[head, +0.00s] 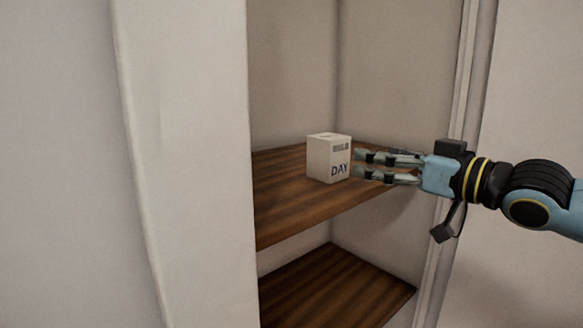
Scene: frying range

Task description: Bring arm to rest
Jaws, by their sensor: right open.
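My right gripper (358,165) reaches in from the right over the upper shelf. Its two fingers are apart and point left. They are empty, with the tips close to the right side of a small white box (318,160). The box has dark print reading "DAY" and stands upright on the wooden shelf. I cannot tell whether the fingertips touch it. My left gripper is not in view.
The upper wooden shelf (285,205) is otherwise bare. A lower wooden shelf (335,290) lies beneath it and looks empty. A white cabinet side wall (190,150) stands to the left, and a pale vertical frame edge (445,255) runs behind my right arm.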

